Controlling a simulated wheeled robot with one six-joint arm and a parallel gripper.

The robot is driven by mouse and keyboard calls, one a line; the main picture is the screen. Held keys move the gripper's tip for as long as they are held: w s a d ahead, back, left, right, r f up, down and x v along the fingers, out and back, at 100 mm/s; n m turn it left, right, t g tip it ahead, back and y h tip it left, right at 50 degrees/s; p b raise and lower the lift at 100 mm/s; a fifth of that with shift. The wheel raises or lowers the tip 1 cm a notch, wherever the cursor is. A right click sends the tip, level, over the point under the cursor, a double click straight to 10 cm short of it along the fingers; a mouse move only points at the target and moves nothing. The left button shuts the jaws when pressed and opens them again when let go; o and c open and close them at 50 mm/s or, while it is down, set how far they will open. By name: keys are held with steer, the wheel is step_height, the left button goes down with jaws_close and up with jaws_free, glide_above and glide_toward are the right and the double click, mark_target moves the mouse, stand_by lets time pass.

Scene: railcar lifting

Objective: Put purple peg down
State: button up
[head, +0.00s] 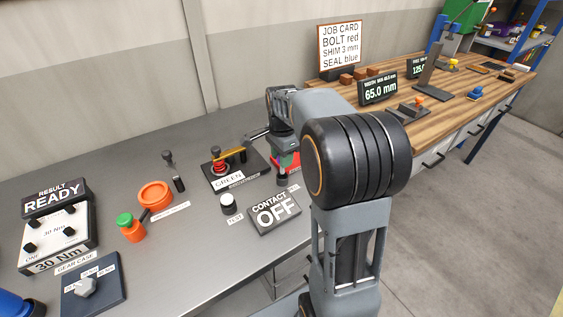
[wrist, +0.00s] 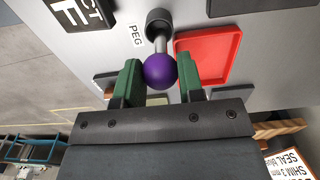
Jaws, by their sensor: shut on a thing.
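The purple peg shows in the wrist view as a round purple knob (wrist: 160,71) on a short grey shaft. My gripper (wrist: 159,68) has its green fingers on either side of the knob and is shut on it. The shaft runs toward a dark round holder (wrist: 158,20) beside a PEG label (wrist: 136,36). I cannot tell whether the shaft's end is inside the holder or just above it. In the head view my gripper (head: 287,160) is low over the grey bench, and the purple knob is hidden by it.
A red tray (wrist: 210,78) lies close beside the holder. In the head view, a CONTACT OFF display (head: 274,212) and a white-topped button (head: 228,203) stand nearby. A dark plate with a GREEN label (head: 229,180) lies to the left. Bare bench lies toward the front.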

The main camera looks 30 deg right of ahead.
steer(key=shift+f, duration=1.1)
steer(key=shift+f, duration=0.1)
steer(key=o, duration=1)
steer(key=shift+s, duration=0.1)
steer(key=shift+c, duration=0.2)
